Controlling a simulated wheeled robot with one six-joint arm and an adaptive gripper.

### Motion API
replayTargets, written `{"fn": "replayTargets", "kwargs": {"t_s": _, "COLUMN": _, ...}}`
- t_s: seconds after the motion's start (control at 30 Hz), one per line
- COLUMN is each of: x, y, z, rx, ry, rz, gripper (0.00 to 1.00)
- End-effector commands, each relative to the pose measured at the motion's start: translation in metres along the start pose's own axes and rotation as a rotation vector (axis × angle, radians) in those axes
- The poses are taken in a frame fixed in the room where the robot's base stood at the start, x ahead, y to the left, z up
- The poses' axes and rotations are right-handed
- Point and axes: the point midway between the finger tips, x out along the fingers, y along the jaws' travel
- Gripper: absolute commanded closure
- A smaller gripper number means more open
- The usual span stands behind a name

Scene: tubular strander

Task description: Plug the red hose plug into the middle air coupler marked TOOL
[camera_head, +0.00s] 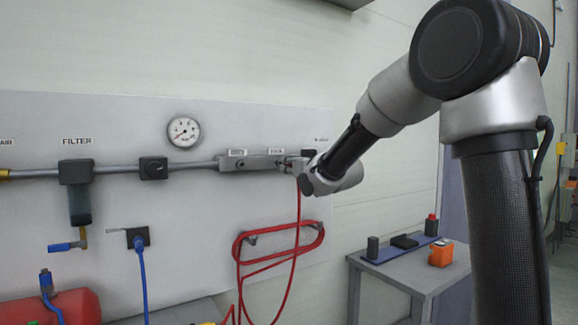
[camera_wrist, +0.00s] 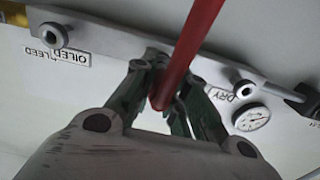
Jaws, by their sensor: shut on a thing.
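The grey air manifold (camera_head: 250,162) is on the wall panel, and a small label (camera_head: 276,151), too small to read, sits above its middle. My gripper (camera_head: 290,163) is at the manifold's middle position, below that label. In the wrist view my gripper (camera_wrist: 160,72) is shut on the red hose plug, with its fingertips close to the manifold bar (camera_wrist: 110,38). The red hose (camera_wrist: 196,40) runs up across that view, and hangs down from the gripper in the head view (camera_head: 298,215). The plug's tip and the middle coupler are hidden, so I cannot tell whether they are joined.
In the wrist view, outer couplers stand either side: one (camera_wrist: 52,35) by the OILED FEED label, one (camera_wrist: 243,89) by the DRY label. A gauge (camera_head: 184,131), filter (camera_head: 77,185) and coiled hose (camera_head: 257,262) are on the panel. A grey table (camera_head: 408,278) stands right.

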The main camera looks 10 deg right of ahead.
Motion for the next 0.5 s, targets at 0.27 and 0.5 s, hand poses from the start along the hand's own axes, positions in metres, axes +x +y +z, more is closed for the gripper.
{"fn": "replayTargets", "kwargs": {"t_s": 0.27, "x": 0.0034, "y": 0.0000, "z": -0.0002, "rx": 0.000, "ry": 0.000, "rz": 0.000, "gripper": 1.00}}
{"fn": "replayTargets", "kwargs": {"t_s": 0.5, "x": 0.0083, "y": 0.0000, "z": 0.0002, "rx": 0.000, "ry": 0.000, "rz": 0.000, "gripper": 1.00}}
